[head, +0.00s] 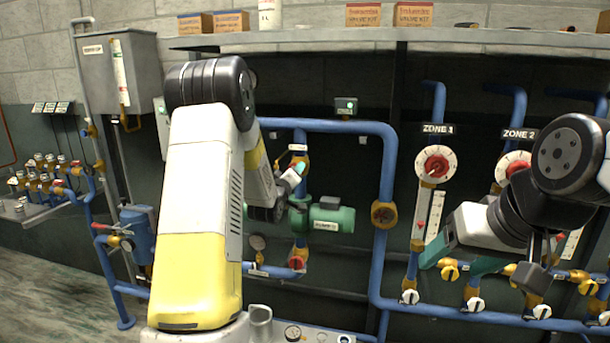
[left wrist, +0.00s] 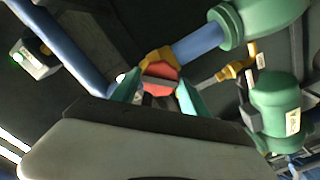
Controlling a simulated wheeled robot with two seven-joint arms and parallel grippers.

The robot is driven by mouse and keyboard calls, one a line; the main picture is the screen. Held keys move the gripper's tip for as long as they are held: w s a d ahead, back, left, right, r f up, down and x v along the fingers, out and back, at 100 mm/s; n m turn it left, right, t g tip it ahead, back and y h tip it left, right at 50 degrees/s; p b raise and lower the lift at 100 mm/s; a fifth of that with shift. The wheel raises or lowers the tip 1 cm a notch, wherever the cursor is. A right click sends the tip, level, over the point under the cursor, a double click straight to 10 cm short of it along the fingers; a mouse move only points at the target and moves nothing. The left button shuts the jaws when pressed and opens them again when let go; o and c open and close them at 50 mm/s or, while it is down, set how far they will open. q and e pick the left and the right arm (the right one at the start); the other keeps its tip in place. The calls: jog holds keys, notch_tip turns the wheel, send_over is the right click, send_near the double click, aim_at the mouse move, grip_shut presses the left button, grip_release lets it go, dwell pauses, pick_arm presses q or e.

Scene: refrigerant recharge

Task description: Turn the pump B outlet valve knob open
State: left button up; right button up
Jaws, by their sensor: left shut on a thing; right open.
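My left gripper (head: 294,174) reaches a blue vertical pipe above the green pump (head: 330,218). In the left wrist view its green fingers (left wrist: 161,92) are shut on a red valve knob (left wrist: 160,72), one finger on each side. The knob sits on a yellow-brown valve body on a blue pipe, next to green pump parts (left wrist: 275,100). In the head view my arm and gripper hide most of this knob. My right gripper (head: 460,260) is open and empty, in front of the zone pipes at the right.
A second red knob (head: 296,263) sits on the pipe below the pump. A thick blue pipe (head: 388,160) runs between my arms. A shelf (head: 370,39) spans above.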

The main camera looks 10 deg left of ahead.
pick_arm(q)
jog(key=n, duration=0.4)
jog(key=shift+f+n, duration=0.1)
jog(key=shift+n, duration=0.2)
jog(key=n, duration=0.3)
jog(key=shift+a+n, duration=0.1)
jog(key=shift+n, duration=0.3)
jog(key=o, duration=1.4)
jog(key=shift+o, duration=0.2)
jog(key=s, duration=0.7)
